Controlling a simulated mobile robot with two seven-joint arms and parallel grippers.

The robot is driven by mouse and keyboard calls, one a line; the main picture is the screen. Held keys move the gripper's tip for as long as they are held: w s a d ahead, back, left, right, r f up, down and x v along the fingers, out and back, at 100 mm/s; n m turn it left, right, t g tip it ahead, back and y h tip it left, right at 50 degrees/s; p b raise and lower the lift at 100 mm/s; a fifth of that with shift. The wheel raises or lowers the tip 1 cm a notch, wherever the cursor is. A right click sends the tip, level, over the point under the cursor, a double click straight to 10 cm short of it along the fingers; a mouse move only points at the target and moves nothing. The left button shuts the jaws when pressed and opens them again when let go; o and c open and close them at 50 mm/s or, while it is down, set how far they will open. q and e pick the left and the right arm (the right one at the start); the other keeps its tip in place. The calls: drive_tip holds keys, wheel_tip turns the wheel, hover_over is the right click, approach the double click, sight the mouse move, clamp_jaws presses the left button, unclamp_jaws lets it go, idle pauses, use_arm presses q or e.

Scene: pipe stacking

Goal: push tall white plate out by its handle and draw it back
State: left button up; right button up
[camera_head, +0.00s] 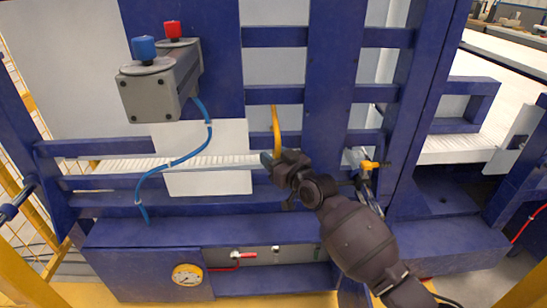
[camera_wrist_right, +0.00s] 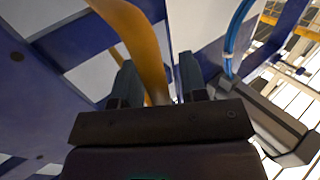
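A yellow handle (camera_head: 276,128) stands upright in front of the blue frame in the head view. A white plate (camera_head: 207,180) lies left of it, and a tall white panel (camera_head: 274,65) shows behind the blue bars above it; I cannot tell which one the handle is fixed to. My right gripper (camera_head: 270,160) is at the handle's lower end. In the right wrist view the yellow handle (camera_wrist_right: 140,45) runs down between the two dark fingers (camera_wrist_right: 157,80), with a gap visible on its right side. The fingers are apart. My left gripper is not seen.
A grey box with a blue and a red button (camera_head: 160,85) stands at upper left, its blue hose (camera_head: 170,164) crossing the white plate. A yellow-handled valve (camera_head: 370,165) is right of my gripper. A gauge (camera_head: 187,275) and red lever (camera_head: 246,254) sit below.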

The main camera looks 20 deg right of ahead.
drive_tip(key=shift+s, duration=0.1)
drive_tip(key=shift+s+d, duration=0.1)
drive_tip(key=shift+s, duration=0.1)
use_arm(q)
drive_tip(key=p, duration=0.1)
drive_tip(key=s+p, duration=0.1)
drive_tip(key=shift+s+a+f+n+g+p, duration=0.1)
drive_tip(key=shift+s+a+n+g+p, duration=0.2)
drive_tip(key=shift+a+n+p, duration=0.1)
use_arm(e)
drive_tip(key=v, duration=1)
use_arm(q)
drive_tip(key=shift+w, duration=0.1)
use_arm(e)
drive_tip(key=shift+s, duration=0.1)
